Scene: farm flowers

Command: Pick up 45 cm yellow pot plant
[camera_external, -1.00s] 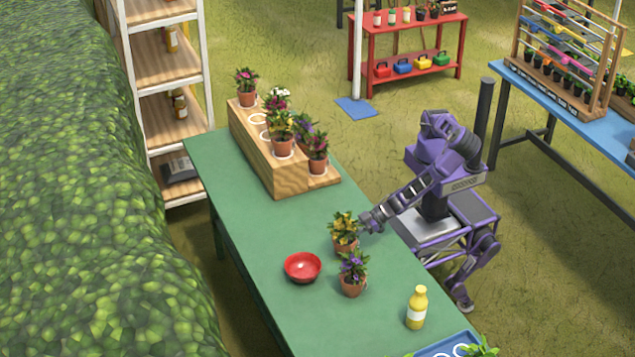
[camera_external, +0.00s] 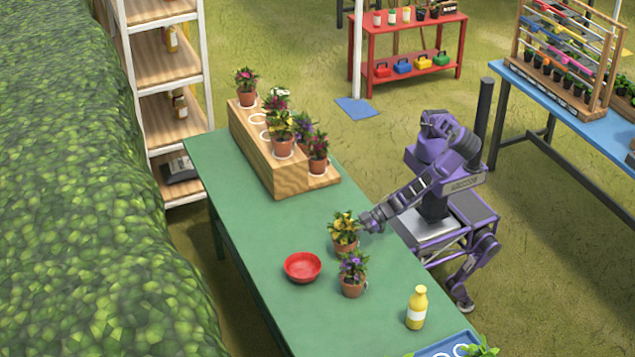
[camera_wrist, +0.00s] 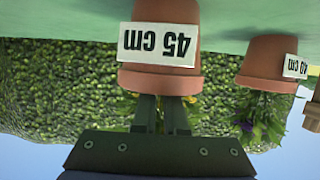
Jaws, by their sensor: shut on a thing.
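The yellow-flowered plant in a terracotta pot (camera_external: 344,245) stands upright on the green table (camera_external: 215,190), near its right edge. In the upside-down wrist view its pot (camera_wrist: 160,82) carries a white label reading 45 cm. My gripper (camera_external: 368,221) is at the right side of this plant. In the wrist view my gripper (camera_wrist: 161,100) has its two dark fingers close together at the pot's rim, shut on the pot. The fingertips' exact contact is hidden. Whether the pot is clear of the table cannot be told.
A purple-flowered pot plant (camera_external: 352,284) stands close in front; its labelled pot also shows in the wrist view (camera_wrist: 268,62). A red bowl (camera_external: 303,267) sits to the left. A yellow bottle (camera_external: 416,308) stands nearer. A wooden stepped stand (camera_external: 290,180) holds several potted plants behind.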

